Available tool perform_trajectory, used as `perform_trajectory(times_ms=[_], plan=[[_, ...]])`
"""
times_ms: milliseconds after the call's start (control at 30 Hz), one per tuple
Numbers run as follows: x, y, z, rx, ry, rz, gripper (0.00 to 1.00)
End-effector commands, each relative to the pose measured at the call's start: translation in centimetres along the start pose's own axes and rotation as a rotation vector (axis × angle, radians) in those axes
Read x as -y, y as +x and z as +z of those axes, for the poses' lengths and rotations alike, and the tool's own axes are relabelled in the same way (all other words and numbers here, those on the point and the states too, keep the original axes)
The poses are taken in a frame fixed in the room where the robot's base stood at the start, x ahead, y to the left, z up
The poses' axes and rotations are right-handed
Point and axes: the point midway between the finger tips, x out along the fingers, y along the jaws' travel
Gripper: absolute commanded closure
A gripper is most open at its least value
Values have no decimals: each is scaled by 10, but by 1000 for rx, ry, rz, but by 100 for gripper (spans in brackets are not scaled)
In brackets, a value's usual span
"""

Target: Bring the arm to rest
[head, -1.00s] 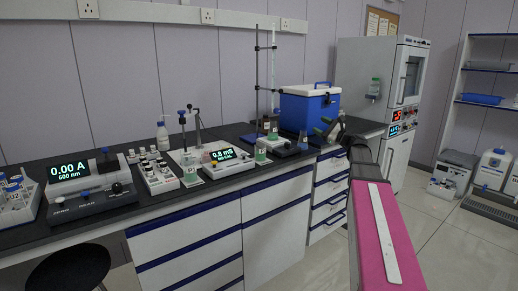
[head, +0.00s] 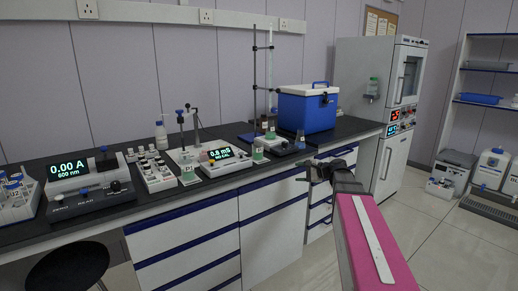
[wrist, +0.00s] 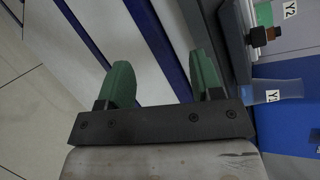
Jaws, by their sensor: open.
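My gripper (head: 308,172) is in front of the bench's drawer fronts in the head view, below the level of the bench top's front edge. In the wrist view my gripper (wrist: 165,85) shows two green fingers set wide apart with nothing between them. The drawer fronts with blue edges (wrist: 172,30) lie behind the fingers. My pink arm link extends from the lower right of the head view.
The black bench top (head: 225,195) carries a blue cool box (head: 308,110), a conductivity meter (head: 222,155), a photometer (head: 88,180) and vial racks. A black stool (head: 70,268) stands at lower left. Open floor (head: 440,235) lies to the right.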

Motion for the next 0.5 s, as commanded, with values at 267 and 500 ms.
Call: perform_trajectory(times_ms=[267, 500], plan=[[-172, 17, 28, -68, -358, 534, 40], [-283, -12, 45, -20, -674, 986, 40]])
